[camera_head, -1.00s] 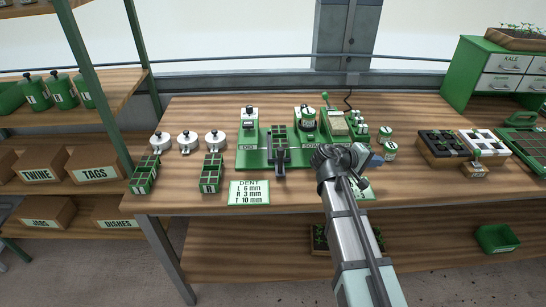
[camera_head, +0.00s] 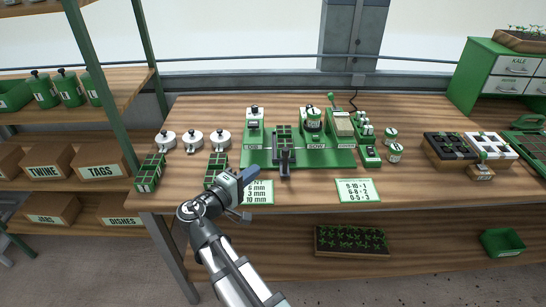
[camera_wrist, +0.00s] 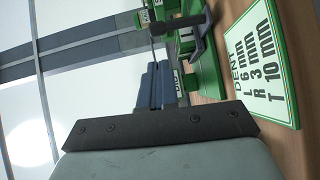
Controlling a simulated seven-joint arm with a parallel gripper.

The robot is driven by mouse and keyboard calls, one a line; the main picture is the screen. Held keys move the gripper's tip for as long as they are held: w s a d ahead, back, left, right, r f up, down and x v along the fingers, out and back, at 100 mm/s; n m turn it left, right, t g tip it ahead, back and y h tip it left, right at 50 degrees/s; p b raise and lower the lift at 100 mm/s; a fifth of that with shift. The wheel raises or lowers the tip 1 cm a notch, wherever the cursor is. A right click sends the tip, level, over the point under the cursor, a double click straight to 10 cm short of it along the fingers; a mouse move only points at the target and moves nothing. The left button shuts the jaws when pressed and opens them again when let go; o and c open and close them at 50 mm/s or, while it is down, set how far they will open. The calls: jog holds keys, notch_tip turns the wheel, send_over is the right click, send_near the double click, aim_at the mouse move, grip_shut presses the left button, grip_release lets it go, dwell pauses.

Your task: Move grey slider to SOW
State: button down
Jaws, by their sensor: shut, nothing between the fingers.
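The grey slider (camera_head: 285,157) sits on the green machine base (camera_head: 225,160), between the DIB label and the SOW label. It carries a small green-framed cell tray (camera_head: 284,131), and its dark handle points toward the front edge. The SOW station (camera_head: 313,120) with its green-and-white canister stands to the right of the slider. My gripper (camera_head: 252,172) is shut and empty, in front and to the left of the slider, apart from its handle. In the wrist view my fingers (camera_wrist: 151,85) show closed together, with a dark handle-like part (camera_wrist: 182,26) beyond them.
The DIB press (camera_head: 254,118) stands left of the slider. A DENT card (camera_head: 262,192) lies under and beside my gripper; it is large in the wrist view (camera_wrist: 262,60). Green cell trays (camera_head: 150,172) and white lidded pots (camera_head: 192,139) are left. A number card (camera_head: 357,190) lies right.

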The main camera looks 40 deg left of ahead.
jog(key=w+y, duration=0.1)
jog(key=w, duration=0.8)
jog(key=shift+w+a+n, duration=0.15)
jog(key=shift+a+n, duration=0.1)
jog(key=shift+n, duration=0.15)
dwell(0.4)
jog(key=w+d, duration=0.7)
dwell(0.5)
